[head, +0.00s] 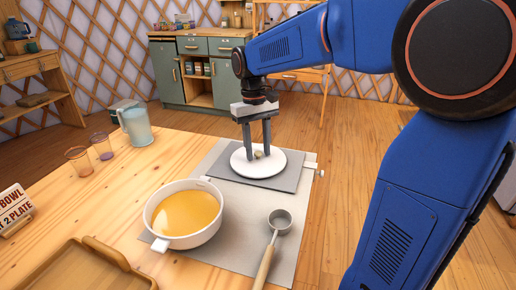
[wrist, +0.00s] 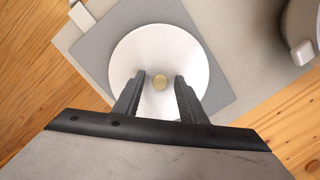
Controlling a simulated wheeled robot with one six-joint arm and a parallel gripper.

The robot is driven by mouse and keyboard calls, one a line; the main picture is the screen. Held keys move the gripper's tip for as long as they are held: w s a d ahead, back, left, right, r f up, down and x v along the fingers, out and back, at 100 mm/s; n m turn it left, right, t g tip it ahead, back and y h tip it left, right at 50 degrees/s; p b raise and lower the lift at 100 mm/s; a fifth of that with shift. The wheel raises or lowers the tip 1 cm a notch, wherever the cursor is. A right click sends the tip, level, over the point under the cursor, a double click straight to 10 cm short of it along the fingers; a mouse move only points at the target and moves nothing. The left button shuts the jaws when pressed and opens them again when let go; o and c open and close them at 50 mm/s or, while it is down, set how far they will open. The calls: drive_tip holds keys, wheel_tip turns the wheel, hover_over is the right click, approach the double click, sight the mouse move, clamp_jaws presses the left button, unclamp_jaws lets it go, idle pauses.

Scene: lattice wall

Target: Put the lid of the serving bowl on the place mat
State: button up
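The white round lid (head: 240,165) lies flat on the dark grey place mat (head: 225,171), with a small pale knob (head: 258,154) at its middle. In the wrist view the lid (wrist: 160,42) sits on the mat (wrist: 100,45), and its knob (wrist: 160,82) shows between my fingers. My gripper (head: 258,156) points down over the lid, fingers on either side of the knob with a gap on each side, so it is open. Whether the fingertips touch the lid is unclear. The white serving bowl (head: 152,226) stands uncovered nearer the camera, full of orange soup.
A ladle (head: 279,221) lies right of the bowl on the light grey runner (head: 235,245). A wooden tray (head: 60,272), a sign (head: 15,210), two tumblers (head: 79,161) (head: 102,147) and a blue jug (head: 138,126) occupy the table's left. The table edge is close to the mat's right.

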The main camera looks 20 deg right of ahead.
wheel_tip(320, 180, up, 12)
drive_tip(key=w, duration=0.1)
drive_tip(key=shift+w+a, duration=0.15)
drive_tip(key=shift+w, duration=0.25)
idle(0.6)
